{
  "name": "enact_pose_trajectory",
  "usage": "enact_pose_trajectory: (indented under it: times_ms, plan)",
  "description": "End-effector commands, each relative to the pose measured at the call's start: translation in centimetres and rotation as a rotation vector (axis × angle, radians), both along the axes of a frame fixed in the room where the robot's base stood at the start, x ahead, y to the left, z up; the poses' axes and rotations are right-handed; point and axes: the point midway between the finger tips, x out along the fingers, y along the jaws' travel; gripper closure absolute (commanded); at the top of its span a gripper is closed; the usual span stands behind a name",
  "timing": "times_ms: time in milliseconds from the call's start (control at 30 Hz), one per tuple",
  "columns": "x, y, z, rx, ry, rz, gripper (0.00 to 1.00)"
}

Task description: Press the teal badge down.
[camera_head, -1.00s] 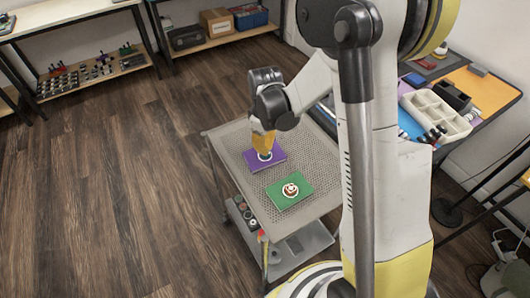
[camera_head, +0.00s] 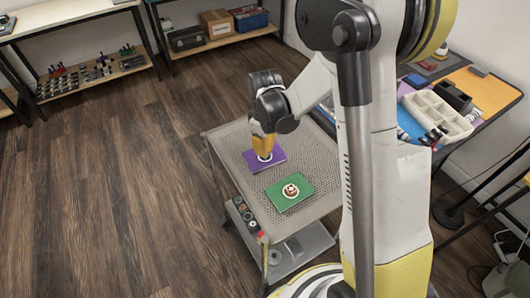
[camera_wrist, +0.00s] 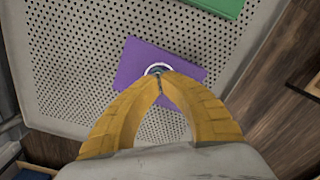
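A purple board (camera_head: 278,163) lies flat on the perforated cart top, and it also shows in the wrist view (camera_wrist: 133,68). A white ring (camera_wrist: 149,69) sits on this board, with a small dark teal patch (camera_wrist: 158,70) inside it, likely the teal badge. My gripper (camera_wrist: 160,78) points down with its yellow fingertips together, right at the ring. The fingertips hide most of what is inside the ring. I cannot tell whether they touch the badge. In the head view my gripper (camera_head: 264,157) stands over the purple board.
A green board (camera_head: 303,182) with a round white and brown piece (camera_head: 290,191) lies beside the purple one. The perforated cart top (camera_head: 228,143) is otherwise clear. A workbench with a white divided tray (camera_head: 432,112) stands at the right.

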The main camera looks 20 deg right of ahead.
Motion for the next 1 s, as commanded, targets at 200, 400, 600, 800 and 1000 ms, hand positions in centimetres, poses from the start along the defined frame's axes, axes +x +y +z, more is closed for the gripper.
enact_pose_trajectory:
  times_ms: [200, 400, 600, 800, 1000]
  plan:
    - [0.0, 0.0, -0.2, 0.000, 0.000, 0.000, 1.00]
    - [0.0, 0.0, 0.0, 0.000, 0.000, 0.000, 1.00]
    - [0.0, 0.0, 1.4, 0.000, 0.000, 0.000, 1.00]
    - [0.0, 0.0, 3.2, 0.000, 0.000, 0.000, 1.00]
    - [0.0, 0.0, 5.0, 0.000, 0.000, 0.000, 1.00]
